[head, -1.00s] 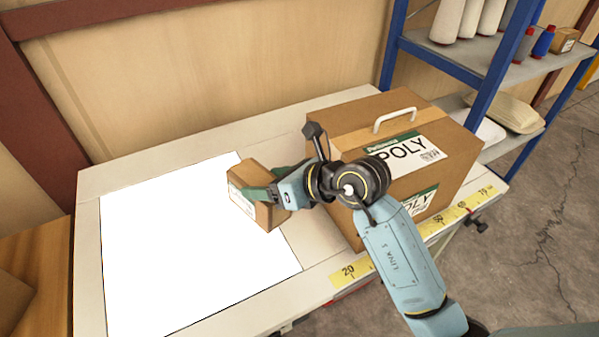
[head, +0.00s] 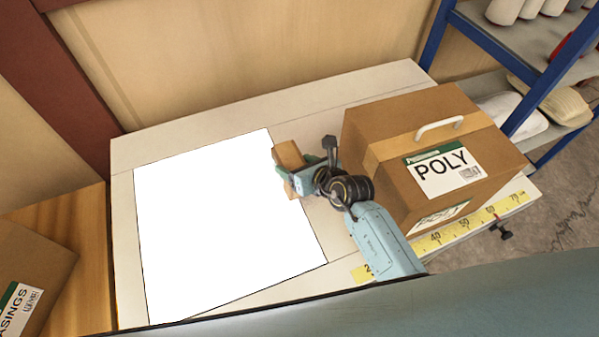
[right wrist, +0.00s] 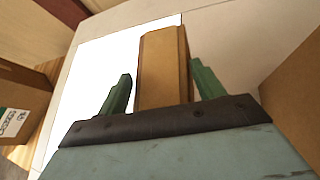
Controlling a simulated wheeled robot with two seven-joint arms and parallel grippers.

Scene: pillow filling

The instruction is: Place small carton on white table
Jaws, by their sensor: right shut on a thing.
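The small carton (head: 289,155) is a brown box at the right edge of the bright white area (head: 215,220) of the table, toward its far corner. My right gripper (head: 291,175) is shut on the carton, with its green fingers on either side. In the right wrist view the carton (right wrist: 163,68) stands between the two fingers, with white surface behind and to its left. I cannot tell whether its underside touches the table. My left gripper is not in view.
A large POLY carton (head: 400,150) with a white handle stands on the table right of my gripper. A yellow ruler strip (head: 470,229) runs along the front edge. Another labelled carton (head: 35,265) sits on wood at left. A blue-framed shelf (head: 550,85) stands back right. The white area is clear.

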